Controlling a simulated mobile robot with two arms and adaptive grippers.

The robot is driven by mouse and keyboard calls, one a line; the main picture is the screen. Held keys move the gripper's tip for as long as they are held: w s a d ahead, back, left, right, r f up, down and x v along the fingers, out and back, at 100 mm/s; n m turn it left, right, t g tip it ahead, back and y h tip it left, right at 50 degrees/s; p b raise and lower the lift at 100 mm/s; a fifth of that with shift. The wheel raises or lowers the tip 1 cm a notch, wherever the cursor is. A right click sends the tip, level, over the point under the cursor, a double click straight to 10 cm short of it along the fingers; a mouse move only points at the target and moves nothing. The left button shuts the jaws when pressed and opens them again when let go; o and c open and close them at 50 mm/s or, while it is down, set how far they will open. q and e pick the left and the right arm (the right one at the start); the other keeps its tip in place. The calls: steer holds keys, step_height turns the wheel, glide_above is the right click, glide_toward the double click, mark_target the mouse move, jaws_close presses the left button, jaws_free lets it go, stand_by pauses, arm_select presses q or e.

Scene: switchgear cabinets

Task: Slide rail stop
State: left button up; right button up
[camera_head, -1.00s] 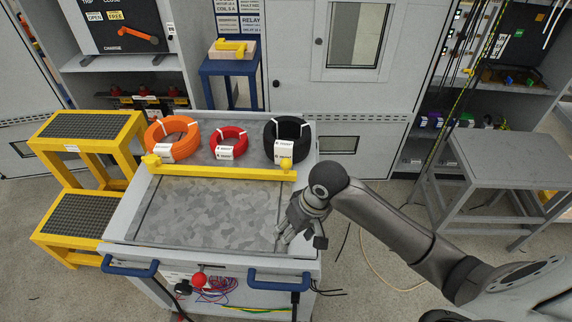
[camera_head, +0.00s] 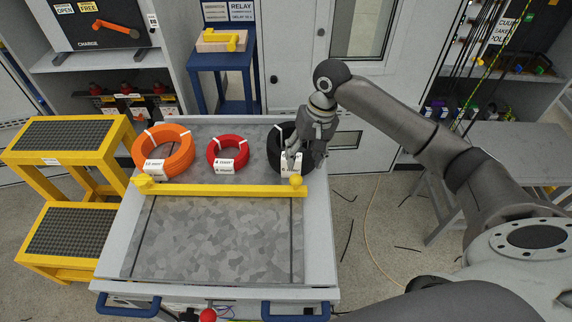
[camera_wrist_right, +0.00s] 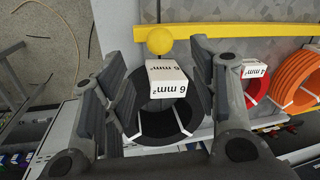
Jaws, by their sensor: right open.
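The yellow rail stop (camera_head: 225,190) lies across the metal top of the cart, just in front of the coils. My right gripper (camera_head: 305,163) is open above the black coil (camera_head: 277,150), just behind the right knob. Its fingers stand either side of the coil's white label (camera_wrist_right: 168,82). My left gripper is out of view.
An orange coil (camera_head: 163,150) and a red coil (camera_head: 228,152) sit left of the black one. The cart top (camera_head: 210,240) in front of the bar is bare. Yellow steps (camera_head: 65,145) stand left, a blue stand (camera_head: 222,62) behind, a grey table (camera_head: 515,150) right.

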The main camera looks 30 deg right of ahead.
mark_target(298, 177)
steer(key=shift+w+f, duration=0.15)
steer(key=shift+w, duration=0.1)
steer(key=shift+s+f, duration=0.1)
steer(key=shift+f, duration=0.15)
steer(key=f, duration=0.2)
steer(key=a+f, duration=0.1)
steer(key=f+p, duration=0.1)
steer(key=f, duration=0.1)
steer(key=shift+s+a+f, duration=0.15)
steer(key=shift+s+f, duration=0.15)
steer(key=shift+f, duration=0.05)
steer(key=shift+w+a+f, duration=0.1)
steer(key=shift+w+f, duration=0.05)
steer(key=shift+f, duration=0.5)
steer(key=shift+w+a+f, duration=0.1)
steer(key=shift+f, duration=0.5)
steer(key=shift+a+f, duration=0.1)
steer(key=shift+f, duration=0.5)
steer(key=shift+c, duration=0.5)
steer(key=c, duration=0.5)
jaws_close()
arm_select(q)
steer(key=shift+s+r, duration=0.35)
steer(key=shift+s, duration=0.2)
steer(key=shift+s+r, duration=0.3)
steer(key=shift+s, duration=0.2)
